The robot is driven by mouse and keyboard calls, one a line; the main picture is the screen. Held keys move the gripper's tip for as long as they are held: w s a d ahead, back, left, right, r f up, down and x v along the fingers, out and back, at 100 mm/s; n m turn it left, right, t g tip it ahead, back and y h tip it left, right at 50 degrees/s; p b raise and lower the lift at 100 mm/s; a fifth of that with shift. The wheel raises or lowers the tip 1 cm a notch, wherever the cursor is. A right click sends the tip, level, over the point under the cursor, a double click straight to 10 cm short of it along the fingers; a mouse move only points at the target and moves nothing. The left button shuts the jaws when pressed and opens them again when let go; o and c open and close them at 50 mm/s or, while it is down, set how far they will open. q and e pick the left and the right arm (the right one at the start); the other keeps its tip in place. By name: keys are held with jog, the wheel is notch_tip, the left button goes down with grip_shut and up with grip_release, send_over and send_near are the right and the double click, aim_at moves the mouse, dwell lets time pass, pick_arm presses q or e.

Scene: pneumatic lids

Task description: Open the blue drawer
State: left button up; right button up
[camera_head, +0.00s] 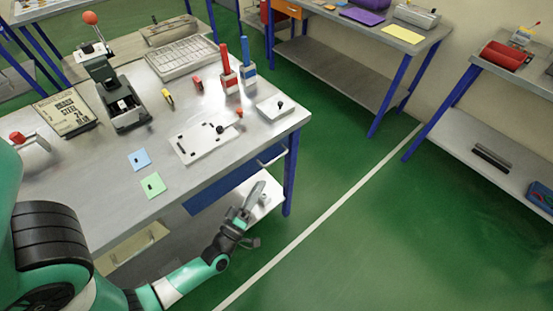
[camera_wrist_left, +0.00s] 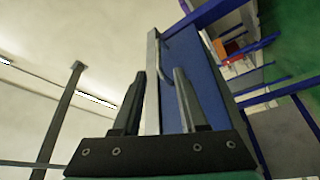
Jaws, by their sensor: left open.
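The blue drawer (camera_head: 225,189) is under the front of the metal workbench, and its front seems closed. Its grey bar handle (camera_head: 271,156) shows just below the bench edge. My left gripper (camera_head: 254,197) is open and empty, in front of the bench and below the handle in the head view. In the left wrist view, the blue drawer front (camera_wrist_left: 201,90) and its handle (camera_wrist_left: 169,72) lie beyond my open fingers (camera_wrist_left: 160,73). The handle appears apart from the fingers; the exact gap is unclear. My right gripper is not in view.
The bench top (camera_head: 105,185) holds a white plate (camera_head: 205,142), coloured cards, a black press and red and blue handled tools. The bench's edge (camera_wrist_left: 152,85) runs close to my left fingers. Green floor is free at right.

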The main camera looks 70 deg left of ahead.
aim_at(277, 158)
pick_arm(q)
jog(key=b+x, duration=0.1)
jog(key=x, duration=1)
jog(key=shift+w+a+r+b, duration=0.15)
jog(key=shift+w+r+b, duration=0.1)
jog(key=shift+b, duration=0.15)
jog(key=shift+f, duration=0.1)
grip_shut()
dwell(0.6)
